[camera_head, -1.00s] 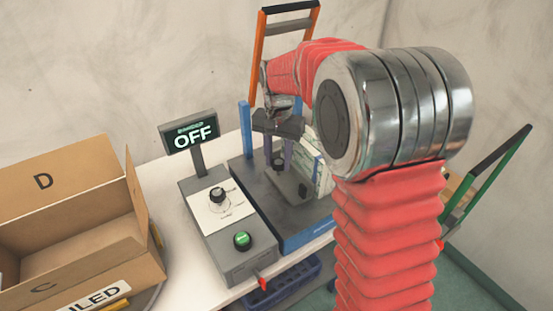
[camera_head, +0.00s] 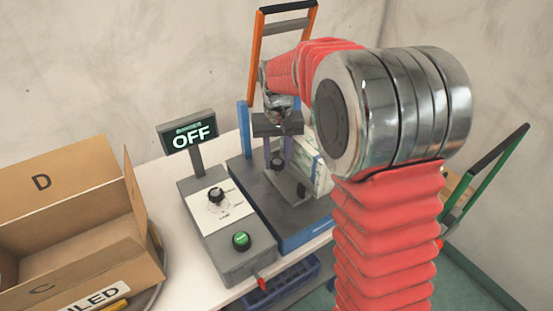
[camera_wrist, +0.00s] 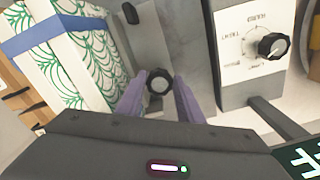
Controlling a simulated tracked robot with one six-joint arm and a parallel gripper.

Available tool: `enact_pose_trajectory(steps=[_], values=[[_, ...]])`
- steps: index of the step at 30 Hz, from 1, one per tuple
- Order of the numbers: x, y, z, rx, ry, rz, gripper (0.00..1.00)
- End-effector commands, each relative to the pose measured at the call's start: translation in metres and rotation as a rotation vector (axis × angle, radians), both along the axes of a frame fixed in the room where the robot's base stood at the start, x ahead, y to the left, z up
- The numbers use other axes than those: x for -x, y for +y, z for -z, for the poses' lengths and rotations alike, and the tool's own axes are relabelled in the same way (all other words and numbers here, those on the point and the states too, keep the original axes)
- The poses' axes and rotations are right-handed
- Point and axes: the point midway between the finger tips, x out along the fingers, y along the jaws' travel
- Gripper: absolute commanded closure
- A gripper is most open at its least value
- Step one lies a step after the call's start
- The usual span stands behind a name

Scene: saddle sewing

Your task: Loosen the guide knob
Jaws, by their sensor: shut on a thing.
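The guide knob (camera_wrist: 159,82) is a small round black knob with a pale centre, standing on a grey block of the sewing fixture; it also shows in the head view (camera_head: 277,161). My gripper (camera_wrist: 160,78) points down over it, with one purple finger on each side, and is shut on the knob. In the head view my gripper (camera_head: 277,153) hangs over the fixture, its dark palm level above the knob. The knob's lower part and the exact finger contact are hidden.
A control box (camera_head: 229,238) with a black dial (camera_head: 216,195), green button (camera_head: 241,240) and OFF display (camera_head: 188,136) stands left of the fixture. A white, green-patterned block (camera_wrist: 75,60) with a blue band is close beside my gripper. A cardboard box (camera_head: 65,190) is farther left.

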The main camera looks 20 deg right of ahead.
Motion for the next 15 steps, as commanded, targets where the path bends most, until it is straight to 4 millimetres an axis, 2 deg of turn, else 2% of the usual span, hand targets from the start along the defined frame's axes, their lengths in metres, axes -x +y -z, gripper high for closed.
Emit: enact_pose_trajectory(steps=[5, 6, 13, 15], values=[[-0.0011, -0.0009, -0.0005, 0.002, -0.004, 0.001, 0.89], [-0.0012, -0.0008, -0.0005, 0.002, -0.004, 0.001, 0.64], [-0.0006, -0.0002, -0.0003, 0.001, -0.002, 0.001, 0.48], [-0.0005, -0.0002, -0.0002, 0.001, -0.002, 0.001, 0.48]])
